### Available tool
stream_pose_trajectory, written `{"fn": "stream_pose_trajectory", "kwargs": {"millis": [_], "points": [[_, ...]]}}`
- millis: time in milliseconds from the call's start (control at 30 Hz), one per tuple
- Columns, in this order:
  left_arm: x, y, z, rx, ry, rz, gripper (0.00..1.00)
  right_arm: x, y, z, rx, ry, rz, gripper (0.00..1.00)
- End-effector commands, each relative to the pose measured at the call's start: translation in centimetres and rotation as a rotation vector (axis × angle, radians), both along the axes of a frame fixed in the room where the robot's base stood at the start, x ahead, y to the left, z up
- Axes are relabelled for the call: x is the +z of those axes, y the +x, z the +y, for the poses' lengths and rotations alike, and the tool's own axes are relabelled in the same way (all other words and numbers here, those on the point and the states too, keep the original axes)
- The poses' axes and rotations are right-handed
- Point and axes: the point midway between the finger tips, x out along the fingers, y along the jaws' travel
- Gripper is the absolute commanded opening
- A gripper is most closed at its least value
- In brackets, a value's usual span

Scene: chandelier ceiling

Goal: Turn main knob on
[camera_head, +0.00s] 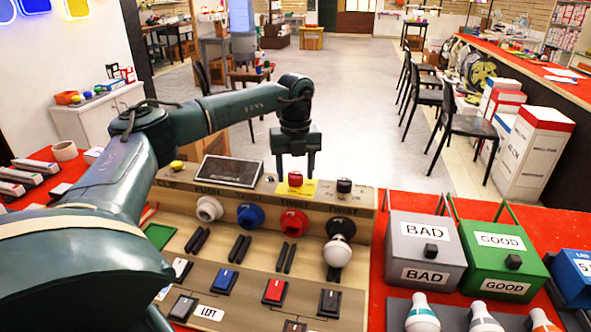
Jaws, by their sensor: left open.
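A tan control panel (237,273) stands on the red table. On its top ledge are a red knob (295,180) on a yellow plate, and a black knob (344,186) to its right. I cannot read a label that says which is the main knob. My left gripper (296,166) points down with its fingers apart, just above or behind the red knob. I cannot tell whether the fingers touch it. The gripper looks empty. My right gripper is out of view.
A dark screen (227,170) and a yellow button (177,166) are left on the ledge. White, blue and red round sockets line the front, with a bulb (337,251) in the right one. A grey BAD box (401,229) and green GOOD box (478,257) stand right.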

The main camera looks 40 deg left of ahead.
Motion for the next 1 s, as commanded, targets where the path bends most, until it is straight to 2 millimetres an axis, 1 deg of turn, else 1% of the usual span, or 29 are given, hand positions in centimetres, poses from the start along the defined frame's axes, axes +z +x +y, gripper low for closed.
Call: {"fn": "stream_pose_trajectory", "kwargs": {"millis": [233,767,1000], "points": [[-0.08,-0.01,0.01,0.0,0.0,0.0,0.54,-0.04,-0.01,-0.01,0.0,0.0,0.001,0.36],[-0.04,0.0,0.01,0.0,0.0,0.0,0.1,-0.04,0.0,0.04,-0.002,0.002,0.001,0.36],[0.03,-0.01,0.02,-0.018,-0.001,0.001,0.1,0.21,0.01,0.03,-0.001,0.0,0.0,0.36]]}}
